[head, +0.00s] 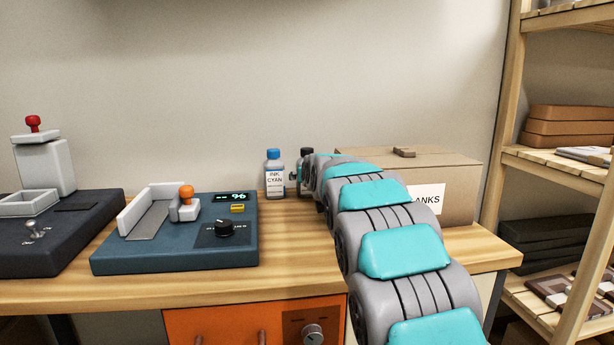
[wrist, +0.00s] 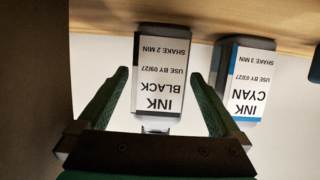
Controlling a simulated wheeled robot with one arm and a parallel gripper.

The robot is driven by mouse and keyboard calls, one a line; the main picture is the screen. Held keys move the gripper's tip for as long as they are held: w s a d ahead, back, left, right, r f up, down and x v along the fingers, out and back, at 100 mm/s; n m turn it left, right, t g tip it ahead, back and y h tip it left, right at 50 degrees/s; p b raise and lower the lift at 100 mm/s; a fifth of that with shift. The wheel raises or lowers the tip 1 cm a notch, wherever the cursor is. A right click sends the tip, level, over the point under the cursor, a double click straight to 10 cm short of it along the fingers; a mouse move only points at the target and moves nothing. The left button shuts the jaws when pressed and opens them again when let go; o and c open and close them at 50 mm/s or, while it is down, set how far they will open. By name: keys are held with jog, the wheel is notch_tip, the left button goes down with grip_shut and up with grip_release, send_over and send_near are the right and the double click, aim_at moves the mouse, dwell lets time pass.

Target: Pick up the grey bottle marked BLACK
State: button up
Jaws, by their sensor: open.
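The grey bottle marked BLACK (wrist: 158,80) shows upside down in the wrist view, its white label facing the camera. It reads INK BLACK, USE BY 09/27, SHAKE 2 MIN. My gripper (wrist: 158,74) is open, with one green finger on each side of this bottle. The bottle shows between the fingers, and I see gaps on both sides; I cannot tell how deep it sits between them. In the head view only the dark cap (head: 306,153) and a sliver of the bottle show behind my arm, which hides most of my gripper.
A grey INK CYAN bottle (head: 274,180) with a blue cap stands close on the left; it is on the right in the wrist view (wrist: 243,85). A cardboard box (head: 455,185) stands to the right. A blue press unit (head: 175,255) sits on the wooden bench to the left.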

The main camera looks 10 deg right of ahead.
jog(key=shift+x, duration=0.75)
jog(key=shift+c, duration=0.2)
grip_shut()
